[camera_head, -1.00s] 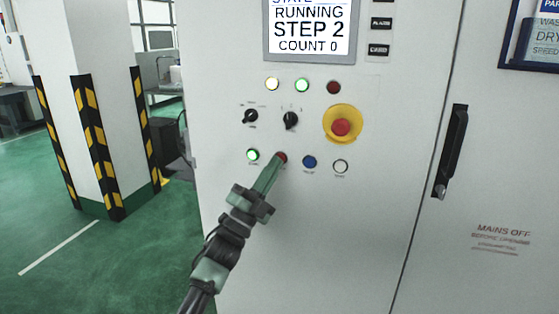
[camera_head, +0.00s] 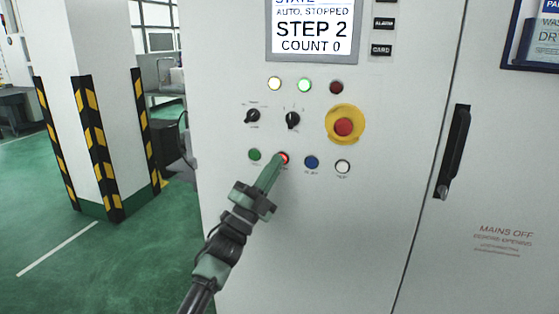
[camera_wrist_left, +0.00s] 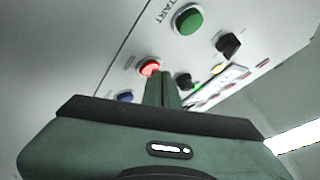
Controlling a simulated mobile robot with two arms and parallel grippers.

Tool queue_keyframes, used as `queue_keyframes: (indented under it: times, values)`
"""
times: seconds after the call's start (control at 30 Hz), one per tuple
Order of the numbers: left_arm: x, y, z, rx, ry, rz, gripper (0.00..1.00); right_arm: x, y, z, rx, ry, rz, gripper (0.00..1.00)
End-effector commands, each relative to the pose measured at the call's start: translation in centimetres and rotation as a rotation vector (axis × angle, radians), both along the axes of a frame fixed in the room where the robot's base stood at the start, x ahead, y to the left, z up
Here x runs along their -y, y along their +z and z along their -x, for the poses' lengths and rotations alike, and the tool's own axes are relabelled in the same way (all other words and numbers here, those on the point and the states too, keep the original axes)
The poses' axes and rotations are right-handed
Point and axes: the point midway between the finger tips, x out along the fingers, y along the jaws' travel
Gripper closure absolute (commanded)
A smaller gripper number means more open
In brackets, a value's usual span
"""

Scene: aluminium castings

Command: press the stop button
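The stop button (camera_head: 284,158) is the small red button in the lower row of the white cabinet's panel, and it glows red. It also glows in the left wrist view (camera_wrist_left: 149,68), just beyond the fingertips. My left gripper (camera_head: 274,170) comes up from below with its fingers together, the tips at the button and partly covering it. In the left wrist view the fingers (camera_wrist_left: 162,88) are closed with nothing between them. Whether the tips touch the button I cannot tell. The display (camera_head: 312,30) reads AUTO, STOPPED, STEP 2, COUNT 0. My right gripper is not in view.
The unlit green start button (camera_head: 254,155) is left of the stop button; a blue button (camera_head: 312,162) and a white button (camera_head: 343,167) are right. A red emergency button on yellow (camera_head: 344,126) and two black selector knobs (camera_head: 292,120) sit above. A striped pillar (camera_head: 95,110) stands left.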

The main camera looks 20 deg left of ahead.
Motion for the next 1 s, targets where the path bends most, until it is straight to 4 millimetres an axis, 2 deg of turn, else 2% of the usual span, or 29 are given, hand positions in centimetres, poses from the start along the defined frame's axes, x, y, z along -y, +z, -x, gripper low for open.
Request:
queue_keyframes:
  times: [0.23, 0.6, 1.0]
  values:
    - [-0.2, -0.4, 0.0, -0.002, 0.004, 0.001, 1.0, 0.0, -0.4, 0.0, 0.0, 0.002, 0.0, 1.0]
    - [0.1, -0.6, 1.5, -0.003, 0.003, 0.001, 1.0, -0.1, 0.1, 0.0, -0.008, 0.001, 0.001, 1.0]
    - [0.2, -0.4, 2.1, -0.002, 0.001, 0.0, 1.0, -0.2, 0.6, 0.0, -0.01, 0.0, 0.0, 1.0]
